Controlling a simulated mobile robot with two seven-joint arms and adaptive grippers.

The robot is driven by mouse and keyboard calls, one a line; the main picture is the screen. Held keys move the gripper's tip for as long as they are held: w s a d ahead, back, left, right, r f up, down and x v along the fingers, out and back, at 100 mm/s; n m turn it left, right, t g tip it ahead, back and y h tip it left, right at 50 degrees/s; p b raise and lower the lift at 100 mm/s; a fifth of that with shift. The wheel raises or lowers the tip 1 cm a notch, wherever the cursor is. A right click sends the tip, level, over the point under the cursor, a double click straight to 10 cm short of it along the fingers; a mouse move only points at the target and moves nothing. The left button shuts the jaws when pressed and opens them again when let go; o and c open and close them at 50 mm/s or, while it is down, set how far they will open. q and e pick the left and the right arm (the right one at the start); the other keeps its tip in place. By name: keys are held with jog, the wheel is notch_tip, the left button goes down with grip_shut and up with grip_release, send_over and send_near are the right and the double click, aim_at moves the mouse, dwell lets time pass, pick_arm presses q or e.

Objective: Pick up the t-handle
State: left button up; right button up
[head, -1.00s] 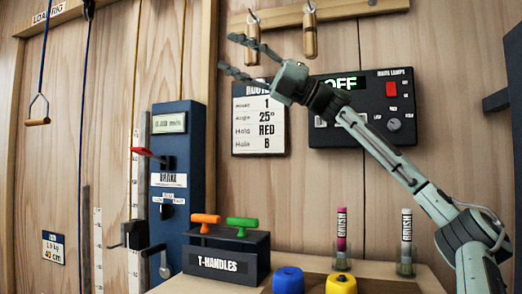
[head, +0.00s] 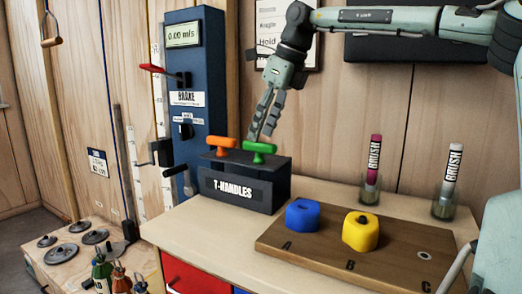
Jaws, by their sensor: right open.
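An orange t-handle (head: 225,143) and a green t-handle (head: 260,148) stand upright side by side in the dark holder (head: 238,190) labelled T-HANDLES, on the bench. My right gripper (head: 261,138) points down from above, its fingertips just over or behind the green t-handle. It is open and holds nothing; whether a finger touches the green handle I cannot tell. My left gripper is not in view.
A wooden board (head: 290,247) marked A, B, C carries a blue hold (head: 302,214) and a yellow hold (head: 360,231). Two brushes stand in glasses (head: 370,191) behind it. A blue brake column (head: 190,90) rises left of the holder.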

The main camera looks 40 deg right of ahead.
aim_at(260, 142)
jog(key=x, duration=0.4)
jog(key=shift+w+d+f, duration=0.1)
jog(key=shift+d+f, duration=0.15)
jog(key=shift+f, duration=0.1)
grip_shut()
